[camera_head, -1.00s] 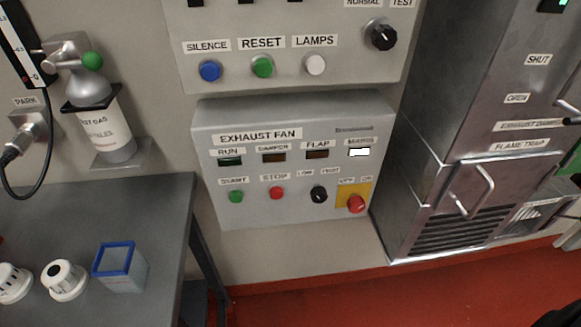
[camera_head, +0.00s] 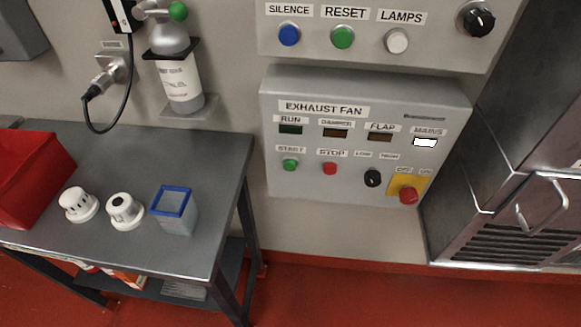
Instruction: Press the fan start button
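The exhaust fan panel (camera_head: 300,185) is a grey box on the wall, right of centre in the head view. Its green START button (camera_head: 290,165) sits at the lower left of the box, beside the red STOP button (camera_head: 330,169). The RUN window (camera_head: 290,129) above it is dark green. The DAMPER window (camera_head: 335,133) and FLAP window (camera_head: 380,137) look dark, and the MAINS window (camera_head: 425,142) is bright white. A black knob (camera_head: 373,178) and a red switch (camera_head: 408,195) on a yellow plate are to the right. Neither gripper shows.
A grey table (camera_head: 215,160) at left holds a red bin (camera_head: 30,175), two white detectors (camera_head: 125,210) and a blue-rimmed container (camera_head: 175,212). A gas cylinder (camera_head: 180,80) hangs above. A metal cabinet (camera_head: 500,200) stands at right. Red floor before the panel is clear.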

